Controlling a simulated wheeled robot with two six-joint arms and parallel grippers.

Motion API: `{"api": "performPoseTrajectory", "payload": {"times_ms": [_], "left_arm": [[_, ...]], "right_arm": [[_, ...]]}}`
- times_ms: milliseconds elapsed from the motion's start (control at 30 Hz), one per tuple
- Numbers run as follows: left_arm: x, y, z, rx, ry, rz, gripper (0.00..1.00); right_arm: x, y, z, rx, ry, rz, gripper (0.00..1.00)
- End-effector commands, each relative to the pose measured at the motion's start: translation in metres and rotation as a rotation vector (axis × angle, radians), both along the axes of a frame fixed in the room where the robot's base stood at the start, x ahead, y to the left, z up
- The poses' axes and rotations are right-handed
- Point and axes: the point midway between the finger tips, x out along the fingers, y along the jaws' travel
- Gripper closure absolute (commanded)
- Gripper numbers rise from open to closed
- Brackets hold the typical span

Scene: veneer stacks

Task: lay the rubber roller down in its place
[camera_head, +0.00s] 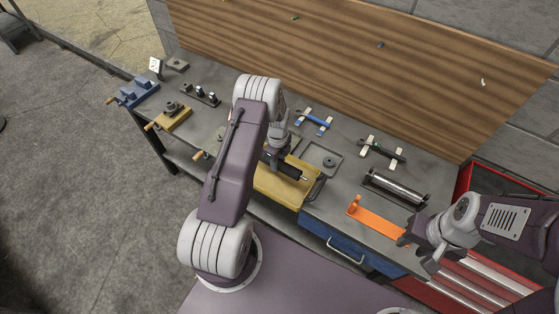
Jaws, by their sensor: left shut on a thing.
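The rubber roller (289,170) looks like a dark cylinder with a thin light tip at its right end. It is above the yellow board (277,190) on the bench. My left gripper (272,158) is shut on it near its left end, partly hidden by my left arm. I cannot tell whether the roller touches the board. My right gripper (418,252) is at the bench's front right, with its fingers apart, beside the near end of an orange strip (376,221). A dark tray (372,186) holding a shiny metal roller (398,188) lies behind the strip.
A grey square tray (334,169) is behind the yellow board. Blue and black clamp-like tools (314,121) lie toward the back. Blue and yellow vices (136,91) stand at the left. A wood-veneer panel (340,60) rises behind the bench. A red cabinet (466,184) stands at the right.

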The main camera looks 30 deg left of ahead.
Motion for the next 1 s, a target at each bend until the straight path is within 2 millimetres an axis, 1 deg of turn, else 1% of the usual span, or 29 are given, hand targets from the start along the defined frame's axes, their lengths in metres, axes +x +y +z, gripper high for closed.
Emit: {"api": "performPoseTrajectory", "payload": {"times_ms": [200,267,367,600,733,833,1000], "left_arm": [[0.001,0.000,-0.001,0.000,-0.002,0.002,1.00],[0.000,0.000,-0.005,0.000,-0.001,0.002,1.00],[0.000,0.000,-0.015,-0.001,-0.001,0.002,1.00],[0.000,0.000,-0.048,-0.001,-0.001,0.002,1.00],[0.000,0.000,-0.063,0.000,-0.001,0.002,1.00],[0.001,0.000,-0.068,0.000,-0.002,0.002,1.00],[0.001,0.000,-0.067,0.000,-0.002,0.002,1.00]], "right_arm": [[0.000,0.000,-0.005,0.000,0.000,0.000,0.64],[0.000,0.000,-0.008,0.000,0.000,0.000,0.64],[0.000,0.000,-0.017,0.000,0.000,0.000,0.64],[0.000,0.000,-0.047,0.000,0.000,0.000,0.64],[0.000,0.000,-0.060,0.000,0.000,0.000,0.64],[0.000,0.000,-0.063,0.000,0.000,0.000,0.64],[0.000,0.000,-0.062,0.000,0.000,0.000,0.64]]}}
